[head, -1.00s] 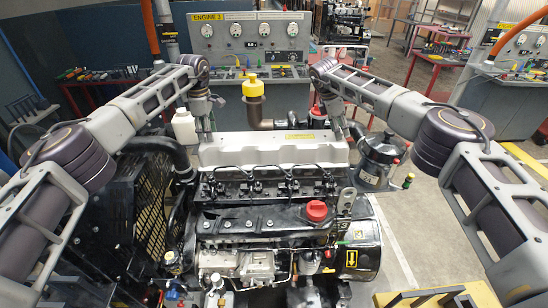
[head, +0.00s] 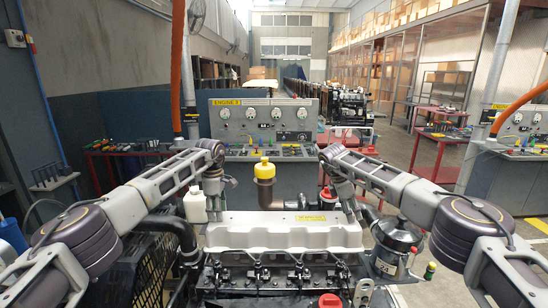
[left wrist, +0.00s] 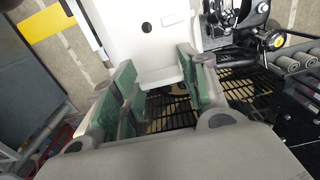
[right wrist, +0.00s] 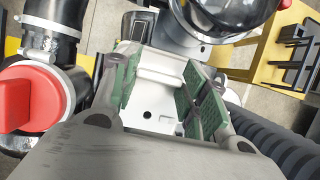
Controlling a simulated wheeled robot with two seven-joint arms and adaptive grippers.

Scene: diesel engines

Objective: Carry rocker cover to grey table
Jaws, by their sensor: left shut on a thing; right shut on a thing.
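The rocker cover (head: 275,238) is a long silver-white casting with a yellow label, level above the row of black injectors on the engine (head: 285,278). I cannot tell whether it touches the engine. My left gripper (head: 214,212) is shut on its left end. In the left wrist view the cover (left wrist: 135,35) lies by green-padded fingers (left wrist: 160,95). My right gripper (head: 352,212) is shut on its right end. In the right wrist view the cover end (right wrist: 155,100) sits between the green pads (right wrist: 160,90). I cannot identify a grey table for sure.
Red tables (head: 125,150) stand farther back. An open aisle lies at right.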

